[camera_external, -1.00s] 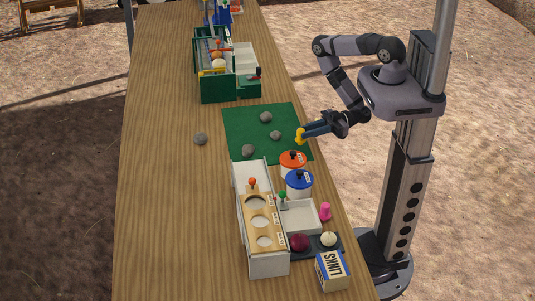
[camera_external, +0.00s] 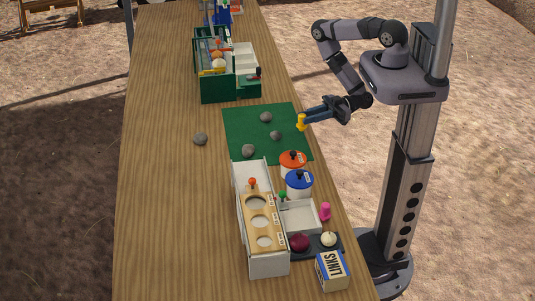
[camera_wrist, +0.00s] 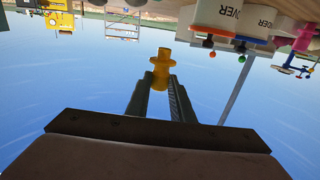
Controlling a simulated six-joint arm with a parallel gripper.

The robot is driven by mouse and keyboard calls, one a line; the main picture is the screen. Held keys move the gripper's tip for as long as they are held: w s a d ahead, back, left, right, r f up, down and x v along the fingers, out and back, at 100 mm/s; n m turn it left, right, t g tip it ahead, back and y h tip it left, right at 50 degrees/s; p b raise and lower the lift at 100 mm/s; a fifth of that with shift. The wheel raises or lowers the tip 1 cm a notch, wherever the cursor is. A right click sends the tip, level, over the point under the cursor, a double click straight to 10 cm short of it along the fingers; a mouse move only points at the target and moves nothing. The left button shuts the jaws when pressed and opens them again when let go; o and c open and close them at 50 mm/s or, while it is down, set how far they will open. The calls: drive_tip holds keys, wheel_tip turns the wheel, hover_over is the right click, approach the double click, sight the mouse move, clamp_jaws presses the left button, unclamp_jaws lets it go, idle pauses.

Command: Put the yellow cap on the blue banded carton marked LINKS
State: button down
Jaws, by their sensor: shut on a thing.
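My gripper (camera_external: 306,121) is shut on the yellow cap (camera_external: 301,122) and holds it near the right edge of the green mat (camera_external: 284,117). In the wrist view, the yellow cap (camera_wrist: 161,66) sits between the two fingertips (camera_wrist: 161,84), with a wide rim and a narrower end. The blue banded carton marked LINKS (camera_external: 332,270) stands at the near right edge of the table, with its lettering upside down in the outside view. My gripper is well away from the carton, farther back along the table.
A red-lidded pot (camera_external: 293,163) and a blue-lidded pot (camera_external: 299,184) stand between my gripper and the carton. The table's left side is mostly clear.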

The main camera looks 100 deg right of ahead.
drive_tip(key=s+a+f+n+g+y+b, duration=0.15)
drive_tip(key=a+n+g+y+b, duration=0.4)
drive_tip(key=a, duration=0.75)
drive_tip(key=s+a+f+n+g+y+b, duration=0.1)
drive_tip(key=s+a+n+g+y+b, duration=0.25)
drive_tip(key=a+n+g+y, duration=0.6)
drive_tip(key=s+a+r+g+h+b, duration=0.15)
drive_tip(key=a+r, duration=0.25)
drive_tip(key=a, duration=0.7)
drive_tip(key=s+a+r+g+b, duration=0.1)
drive_tip(key=s+a+r+b, duration=0.2)
drive_tip(key=a, duration=0.7)
drive_tip(key=s+a+r+g+h+b, duration=0.1)
drive_tip(key=s+a+r+b, duration=0.2)
drive_tip(key=a, duration=0.8)
drive_tip(key=w+a+r+m+t, duration=0.2)
drive_tip(key=w+a+r+t, duration=0.15)
drive_tip(key=w, duration=0.45)
drive_tip(key=m+t+h+p, duration=0.2)
drive_tip(key=m+t+p, duration=0.1)
drive_tip(key=t, duration=0.2)
hover_over(334, 257)
drive_tip(key=shift+y, duration=0.25)
drive_tip(key=shift+f, duration=7.15)
